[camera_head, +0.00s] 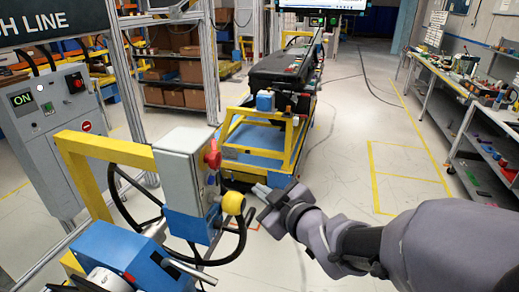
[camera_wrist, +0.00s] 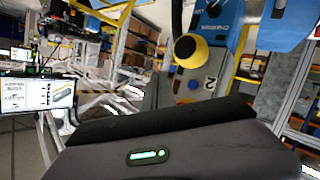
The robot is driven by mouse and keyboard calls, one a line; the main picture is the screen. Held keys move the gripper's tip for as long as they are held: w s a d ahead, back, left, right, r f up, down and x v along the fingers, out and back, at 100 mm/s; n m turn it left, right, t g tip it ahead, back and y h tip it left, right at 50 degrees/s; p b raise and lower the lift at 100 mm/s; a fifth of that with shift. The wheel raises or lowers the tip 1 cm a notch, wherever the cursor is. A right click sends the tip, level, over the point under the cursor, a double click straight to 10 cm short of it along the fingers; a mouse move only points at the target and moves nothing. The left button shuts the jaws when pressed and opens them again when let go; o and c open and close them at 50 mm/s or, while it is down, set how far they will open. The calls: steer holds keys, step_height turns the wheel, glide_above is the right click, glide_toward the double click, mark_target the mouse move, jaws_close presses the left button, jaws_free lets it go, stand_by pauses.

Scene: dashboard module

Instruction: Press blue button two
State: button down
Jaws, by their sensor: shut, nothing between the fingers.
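In the wrist view a small blue button (camera_wrist: 193,84) sits on a grey panel below a yellow and black round knob (camera_wrist: 190,51). A dark "2" (camera_wrist: 210,82) is marked to its right. In the head view the yellow knob (camera_head: 233,203) sticks out from the right side of the grey and blue module (camera_head: 183,165); the button itself does not show there. My gripper (camera_head: 258,190) is just right of the yellow knob, its narrow tip pointing left towards the module. It is shut and empty. In the wrist view its dark body fills the bottom.
A red knob (camera_head: 212,155) is on the module's upper right side. A grey control box (camera_head: 50,135) with an ON light stands at left. A yellow-railed cart (camera_head: 265,135) is behind. The floor to the right is clear up to the workbench (camera_head: 440,85).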

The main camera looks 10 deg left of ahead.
mark_target(229, 197)
steer(key=a, duration=0.2)
steer(key=a+b, duration=0.1)
steer(key=a, duration=0.1)
steer(key=a+b, duration=0.1)
steer(key=a, duration=0.1)
steer(key=shift+w+a+f, duration=0.2)
steer(key=shift+w+a, duration=0.1)
steer(key=shift+a, duration=0.1)
steer(key=shift+a+r+b, duration=0.2)
steer(key=shift+a+b, duration=0.15)
steer(key=shift+a, duration=0.5)
steer(key=shift+a+f, duration=0.1)
steer(key=shift+a, duration=0.05)
stand_by(0.8)
steer(key=shift+a+b, duration=0.25)
steer(key=shift+b, duration=0.15)
steer(key=shift+w+a+b, duration=0.1)
steer(key=shift+a+b, duration=0.3)
steer(key=shift+a, duration=0.05)
stand_by(0.4)
stand_by(0.4)
steer(key=shift+d, duration=0.85)
